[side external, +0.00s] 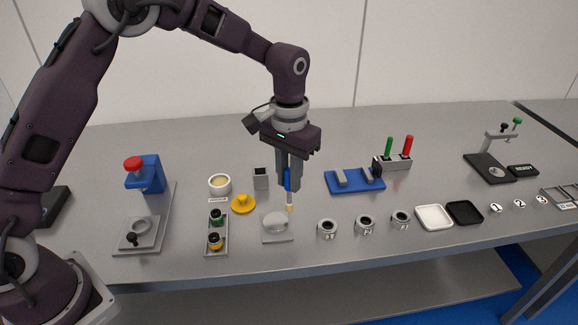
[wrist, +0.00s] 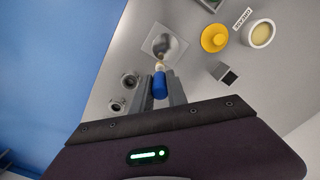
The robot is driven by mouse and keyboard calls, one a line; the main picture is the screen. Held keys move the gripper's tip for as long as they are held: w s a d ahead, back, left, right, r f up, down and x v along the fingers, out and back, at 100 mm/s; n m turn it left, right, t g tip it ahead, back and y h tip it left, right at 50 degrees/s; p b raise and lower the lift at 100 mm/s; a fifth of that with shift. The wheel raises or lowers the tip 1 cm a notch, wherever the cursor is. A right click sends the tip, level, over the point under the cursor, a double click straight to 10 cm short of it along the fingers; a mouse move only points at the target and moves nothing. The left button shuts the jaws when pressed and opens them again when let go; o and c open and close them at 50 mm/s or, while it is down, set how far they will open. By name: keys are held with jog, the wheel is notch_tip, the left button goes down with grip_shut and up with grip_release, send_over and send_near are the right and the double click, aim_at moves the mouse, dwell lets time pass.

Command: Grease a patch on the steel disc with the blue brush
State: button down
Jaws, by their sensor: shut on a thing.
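My gripper (side external: 289,178) is shut on the blue brush (side external: 287,181), which hangs upright with its pale bristle tip down. In the wrist view the brush (wrist: 159,84) sits between the two fingers (wrist: 160,88). In the wrist view the disc (wrist: 166,45) is right beyond the bristles. I cannot tell whether the bristles touch it. A cup of yellowish grease (side external: 219,184) stands at back left, also in the wrist view (wrist: 261,33), with a label beside it.
A yellow knobbed piece (side external: 243,204) and a small grey block (side external: 261,179) stand near the disc. Several grey rings (side external: 327,229) stand to the right. A blue cradle (side external: 354,181) and a holder with green and red handles (side external: 392,163) are behind.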

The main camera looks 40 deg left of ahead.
jog(key=shift+f, duration=0.85)
jog(key=shift+s+a+f, duration=0.35)
jog(key=shift+a+f, duration=0.05)
jog(key=shift+f, duration=0.25)
jog(key=shift+s+a, duration=1.85)
jog(key=shift+w+d, duration=2.25)
jog(key=shift+d, duration=0.1)
jog(key=shift+s+d, duration=0.25)
jog(key=shift+s, duration=0.15)
jog(key=shift+s+a, duration=2.15)
jog(key=shift+s, duration=0.25)
jog(key=shift+w+d, duration=2.1)
notch_tip(320, 180, up, 8)
jog(key=shift+w+d, duration=0.15)
jog(key=shift+r, duration=0.1)
